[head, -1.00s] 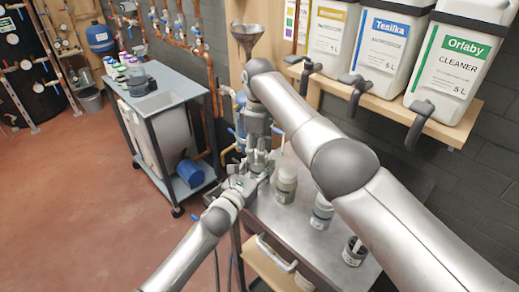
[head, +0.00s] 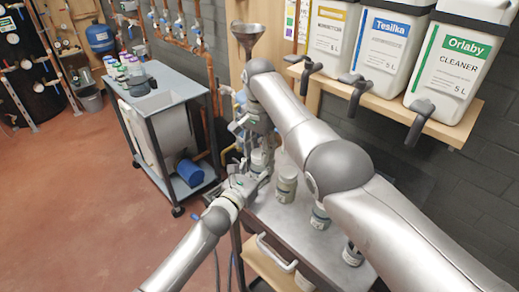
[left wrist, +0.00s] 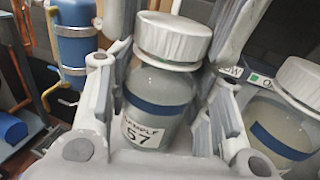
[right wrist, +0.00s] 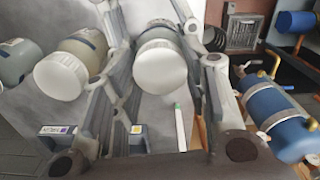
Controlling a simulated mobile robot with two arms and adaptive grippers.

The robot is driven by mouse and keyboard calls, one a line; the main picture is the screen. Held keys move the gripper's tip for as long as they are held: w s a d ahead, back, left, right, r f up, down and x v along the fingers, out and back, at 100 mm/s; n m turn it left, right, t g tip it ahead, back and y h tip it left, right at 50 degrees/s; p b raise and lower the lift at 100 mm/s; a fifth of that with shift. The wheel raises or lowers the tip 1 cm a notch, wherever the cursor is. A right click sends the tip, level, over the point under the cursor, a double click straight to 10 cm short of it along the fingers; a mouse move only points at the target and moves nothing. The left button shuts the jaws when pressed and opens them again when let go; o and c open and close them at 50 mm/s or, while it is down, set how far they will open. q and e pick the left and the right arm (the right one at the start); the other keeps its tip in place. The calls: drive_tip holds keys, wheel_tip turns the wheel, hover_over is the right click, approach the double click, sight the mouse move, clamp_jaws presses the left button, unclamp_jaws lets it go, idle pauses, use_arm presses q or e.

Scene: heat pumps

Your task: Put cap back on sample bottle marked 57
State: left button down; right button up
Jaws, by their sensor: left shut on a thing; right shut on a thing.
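Sample bottle 57 (left wrist: 155,105), with a blue band and a white label, is upright in my left gripper (head: 254,180). The left fingers flank its body in the left wrist view. The white cap (left wrist: 172,38) is on the bottle's mouth; I cannot tell how tightly it sits. My right gripper (head: 256,135) is above the bottle, its fingers shut on the cap. The same cap shows between the right fingers in the right wrist view (right wrist: 160,68). The bottle (head: 262,160) is partly hidden by the grippers in the head view.
Several other white-capped bottles, such as one nearby (head: 287,185), stand on the metal table (head: 280,228). My right arm covers part of that table. A shelf (head: 462,130) with large cleaner jugs is on the right. A grey cart (head: 165,98) stands to the left, with open floor before it.

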drive_tip(key=m, duration=1.6)
drive_tip(key=shift+m, duration=0.4)
drive_tip(key=o, duration=0.7)
drive_tip(key=shift+o, duration=0.2)
drive_tip(key=shift+r, duration=3.7)
